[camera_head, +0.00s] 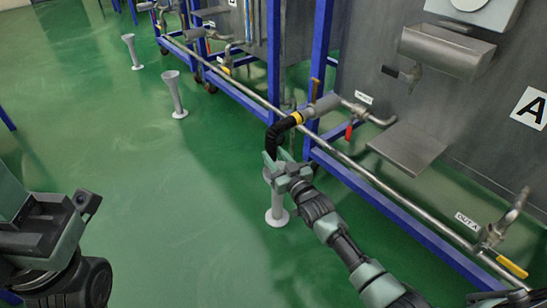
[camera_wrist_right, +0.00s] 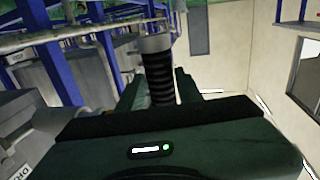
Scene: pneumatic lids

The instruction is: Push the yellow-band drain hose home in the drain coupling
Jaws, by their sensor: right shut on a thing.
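The black drain hose (camera_head: 271,138) with its yellow band (camera_head: 297,117) curves up from my right gripper (camera_head: 283,168) to the grey drain coupling (camera_head: 325,104). The band lies right at the coupling's mouth; how deep the hose end sits inside is hidden. My right gripper is shut on the hose below the bend. In the right wrist view the ribbed hose (camera_wrist_right: 160,80) stands between the fingers, with a grey collar (camera_wrist_right: 156,43) at its far end. Part of my left arm (camera_head: 50,235) shows at the lower left; its finger opening cannot be made out.
A pipe with a red-handled valve (camera_head: 349,131) runs from the coupling to the tank (camera_head: 460,120). Blue frame posts (camera_head: 321,45) and a long steel pipe (camera_head: 370,182) stand close by. A grey pedestal (camera_head: 277,212) stands beneath my right gripper. The green floor at left is mostly clear.

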